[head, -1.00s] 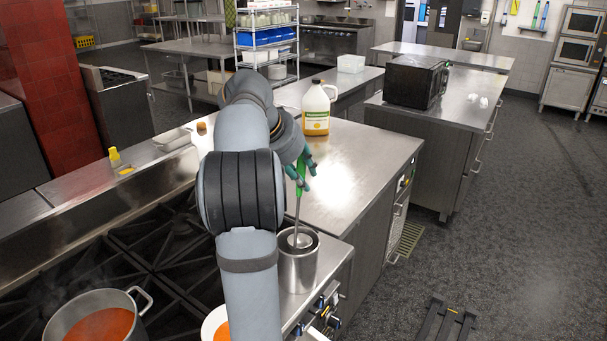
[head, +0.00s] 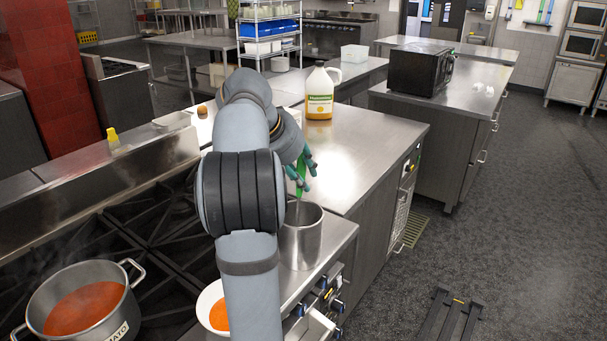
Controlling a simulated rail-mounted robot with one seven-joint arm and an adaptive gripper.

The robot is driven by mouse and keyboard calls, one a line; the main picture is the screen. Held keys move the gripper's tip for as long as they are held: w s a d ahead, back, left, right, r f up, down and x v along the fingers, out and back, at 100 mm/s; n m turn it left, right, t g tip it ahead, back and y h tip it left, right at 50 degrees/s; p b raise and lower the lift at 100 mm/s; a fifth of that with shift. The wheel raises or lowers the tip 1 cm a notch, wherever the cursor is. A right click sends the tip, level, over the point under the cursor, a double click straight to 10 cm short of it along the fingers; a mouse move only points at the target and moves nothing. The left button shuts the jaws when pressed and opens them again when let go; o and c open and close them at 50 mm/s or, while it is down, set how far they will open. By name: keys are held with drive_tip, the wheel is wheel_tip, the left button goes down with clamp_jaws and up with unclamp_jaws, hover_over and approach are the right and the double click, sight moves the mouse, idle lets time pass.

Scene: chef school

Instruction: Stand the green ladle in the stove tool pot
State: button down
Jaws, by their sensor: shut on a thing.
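The stove tool pot, a plain steel cylinder (head: 301,243), stands upright on the steel edge beside the burners, right of my arm. My gripper (head: 302,173), with dark fingers and teal tips, is shut on the green ladle (head: 300,188) by its handle. It shows just above the pot's far rim in the picture. Only a short piece of green handle shows between and below the fingers.
A pot of red soup (head: 85,302) sits on the burners at the lower left. A white bowl with orange food (head: 212,308) is partly hidden by my arm. A jug with a yellow-green label (head: 320,95) stands on the counter behind. The counter right of the gripper is clear.

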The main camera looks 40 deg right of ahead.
drive_tip(key=c, duration=1.3)
unclamp_jaws()
drive_tip(key=v, duration=1.2)
drive_tip(key=shift+d, duration=0.1)
